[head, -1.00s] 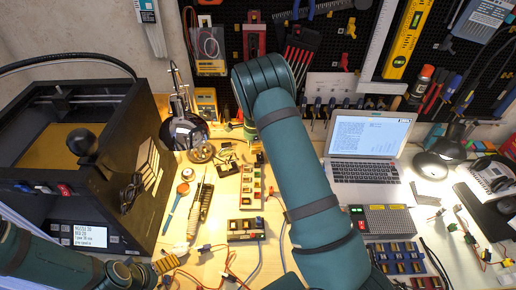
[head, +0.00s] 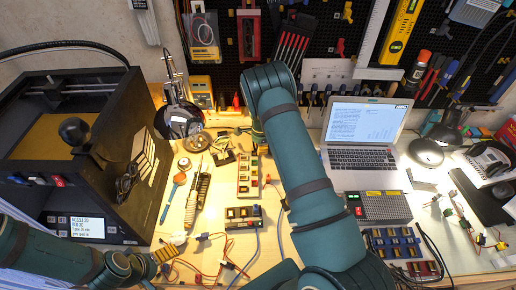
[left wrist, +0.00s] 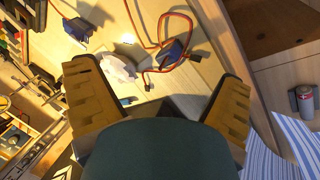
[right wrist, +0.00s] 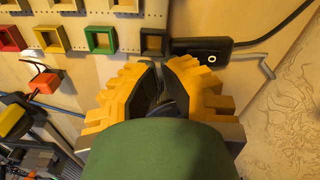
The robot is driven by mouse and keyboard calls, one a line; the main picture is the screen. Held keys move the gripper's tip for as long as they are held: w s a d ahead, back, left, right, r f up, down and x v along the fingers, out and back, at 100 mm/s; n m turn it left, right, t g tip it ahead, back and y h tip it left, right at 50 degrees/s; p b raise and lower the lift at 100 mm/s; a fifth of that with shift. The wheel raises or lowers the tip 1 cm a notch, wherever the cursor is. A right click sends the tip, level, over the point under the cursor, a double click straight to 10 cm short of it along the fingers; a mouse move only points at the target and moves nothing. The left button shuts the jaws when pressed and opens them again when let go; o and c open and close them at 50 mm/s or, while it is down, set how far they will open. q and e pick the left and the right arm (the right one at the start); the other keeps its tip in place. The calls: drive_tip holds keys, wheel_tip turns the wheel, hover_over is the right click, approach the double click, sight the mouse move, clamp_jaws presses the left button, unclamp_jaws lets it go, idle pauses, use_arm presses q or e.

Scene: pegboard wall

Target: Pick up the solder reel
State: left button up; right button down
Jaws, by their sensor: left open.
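I cannot identify the solder reel with certainty. A small round pale item with a reddish part (head: 184,163) lies on the bench beside the blue-handled tool in the head view. A whitish item (head: 178,238) lies just beyond my left gripper (head: 165,252); in the left wrist view, a pale, blurred item (left wrist: 118,68) shows near the left finger. My left gripper is open, its yellow fingers wide apart, with nothing between them. My right gripper (right wrist: 160,72) has its fingertips close together with no held thing visible; in the head view my right arm hides it.
Red wires and small connectors (head: 205,262) lie near my left gripper. A black 3D printer (head: 60,150) stands at left. A laptop (head: 362,130) and a blue parts tray (head: 395,243) are at right. A coloured-bin panel (right wrist: 75,15) and a black device (right wrist: 205,50) are near my right gripper.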

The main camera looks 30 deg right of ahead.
use_arm(q)
drive_tip(key=shift+s+d+f+b, duration=0.1)
drive_tip(key=shift+s+f+b, duration=0.1)
drive_tip(key=shift+f+b, duration=0.35)
drive_tip(key=shift+s+f+b, duration=0.15)
drive_tip(key=shift+f+b, duration=0.35)
use_arm(e)
drive_tip(key=d, duration=0.2)
drive_tip(key=s+d, duration=0.1)
drive_tip(key=d, duration=0.1)
drive_tip(key=s+d, duration=0.1)
drive_tip(key=d, duration=0.2)
drive_tip(key=shift+s, duration=0.15)
